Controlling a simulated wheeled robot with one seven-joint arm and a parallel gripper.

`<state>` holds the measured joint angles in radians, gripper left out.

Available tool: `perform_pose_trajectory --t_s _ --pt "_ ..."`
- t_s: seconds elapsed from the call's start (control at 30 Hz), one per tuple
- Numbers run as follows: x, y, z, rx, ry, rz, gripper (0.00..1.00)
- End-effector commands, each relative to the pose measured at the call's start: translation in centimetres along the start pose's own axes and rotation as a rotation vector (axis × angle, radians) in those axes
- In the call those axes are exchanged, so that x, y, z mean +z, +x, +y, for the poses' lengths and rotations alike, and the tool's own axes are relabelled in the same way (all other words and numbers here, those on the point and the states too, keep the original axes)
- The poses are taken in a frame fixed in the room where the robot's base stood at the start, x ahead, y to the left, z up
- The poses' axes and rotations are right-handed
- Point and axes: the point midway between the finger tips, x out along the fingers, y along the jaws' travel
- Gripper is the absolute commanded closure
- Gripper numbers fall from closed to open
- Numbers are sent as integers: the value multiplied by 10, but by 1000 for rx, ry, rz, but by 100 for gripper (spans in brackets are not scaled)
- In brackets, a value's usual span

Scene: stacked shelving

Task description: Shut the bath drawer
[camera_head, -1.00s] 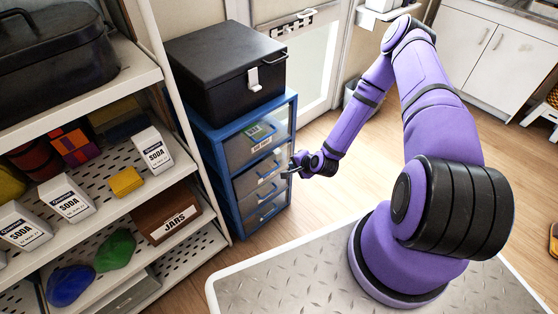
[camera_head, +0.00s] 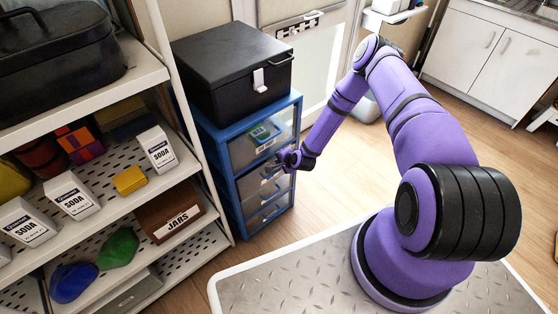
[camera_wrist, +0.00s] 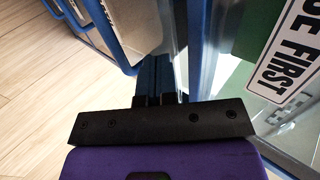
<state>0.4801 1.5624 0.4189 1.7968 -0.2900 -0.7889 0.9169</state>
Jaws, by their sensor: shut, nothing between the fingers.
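A blue drawer unit (camera_head: 228,170) with translucent grey drawers stands right of the shelving. Its top drawer (camera_head: 255,148) holds a green item (camera_head: 260,132) and has a small pale label on its front. A middle drawer (camera_head: 262,185) and a lower drawer (camera_head: 266,214) with handles are below it. The labels are too small to read, so I cannot tell which is the bath drawer. My gripper (camera_head: 275,163) is shut and empty at the unit's front, by the top and middle drawers. In the wrist view its fingers (camera_wrist: 160,82) are close to a blue frame; contact is unclear.
A black lidded box (camera_head: 230,75) sits on top of the unit. White shelving (camera_head: 175,185) with soda boxes and a jars bin (camera_head: 168,212) stands close on the left. Open wooden floor (camera_head: 335,165) lies to the right.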

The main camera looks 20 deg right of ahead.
Motion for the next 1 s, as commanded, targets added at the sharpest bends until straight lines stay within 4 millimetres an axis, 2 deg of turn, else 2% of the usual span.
perform_pose_trajectory --t_s 0.47,0.67,1.0 --pt "0 5 -5 0 0 -1 100" --pt "0 20 -18 0 -1 0 100" --pt "0 19 -17 1 -1 -1 100"
